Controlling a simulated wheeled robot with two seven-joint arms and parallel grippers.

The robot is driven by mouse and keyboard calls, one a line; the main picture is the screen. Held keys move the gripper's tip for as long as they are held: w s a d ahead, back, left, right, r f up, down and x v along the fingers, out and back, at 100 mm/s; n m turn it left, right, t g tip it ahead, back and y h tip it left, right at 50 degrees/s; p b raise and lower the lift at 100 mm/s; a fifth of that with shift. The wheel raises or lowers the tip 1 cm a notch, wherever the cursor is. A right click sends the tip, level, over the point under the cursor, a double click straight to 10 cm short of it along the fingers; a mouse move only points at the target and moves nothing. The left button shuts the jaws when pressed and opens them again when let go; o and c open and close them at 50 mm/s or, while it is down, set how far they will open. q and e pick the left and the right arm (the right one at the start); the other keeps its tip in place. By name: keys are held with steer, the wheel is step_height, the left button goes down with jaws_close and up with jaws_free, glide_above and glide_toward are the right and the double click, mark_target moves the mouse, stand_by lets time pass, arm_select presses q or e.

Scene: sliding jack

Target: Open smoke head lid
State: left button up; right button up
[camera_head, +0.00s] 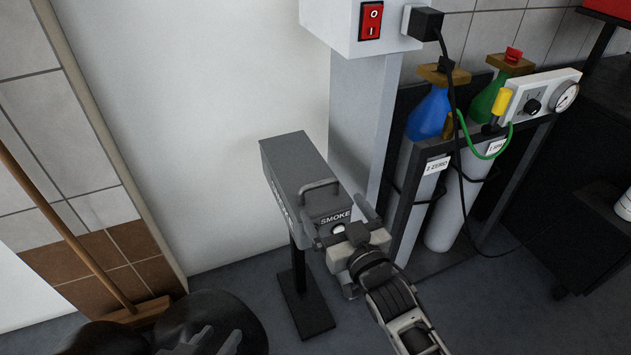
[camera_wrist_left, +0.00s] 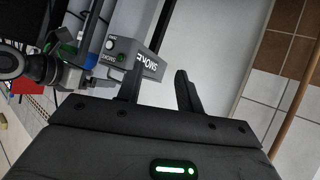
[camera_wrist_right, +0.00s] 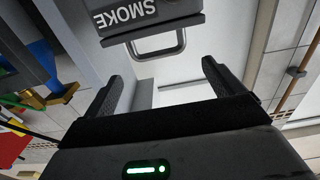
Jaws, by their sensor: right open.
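The smoke head (camera_head: 297,165) is a grey box on a dark stand, with SMOKE lettered on its front. Its lid looks closed, and a grey bar handle (camera_head: 318,186) stands out at the lid's front edge. My right gripper (camera_head: 338,222) is open in front of the box. In the right wrist view the handle (camera_wrist_right: 166,47) lies beyond the spread fingers (camera_wrist_right: 162,75), with nothing between them. My left gripper (camera_head: 208,340) is low at the left, away from the box. In the left wrist view its fingers (camera_wrist_left: 157,82) are apart and empty, with the smoke head (camera_wrist_left: 135,62) farther off.
Blue (camera_head: 429,114) and green (camera_head: 489,98) topped cylinders stand in a rack right of the box, with a gauge panel (camera_head: 540,96) and hoses. A white switch box (camera_head: 340,25) is above. A broom (camera_head: 75,235) leans at the left. The white wall behind is bare.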

mark_target(320, 187)
steer(key=b+x, duration=0.1)
steer(key=x, duration=0.8)
steer(key=shift+w+f, duration=0.15)
steer(key=shift+w, duration=0.1)
steer(key=shift+w+a, duration=0.2)
steer(key=shift+w, duration=0.25)
arm_select(q)
steer(key=shift+f, duration=0.25)
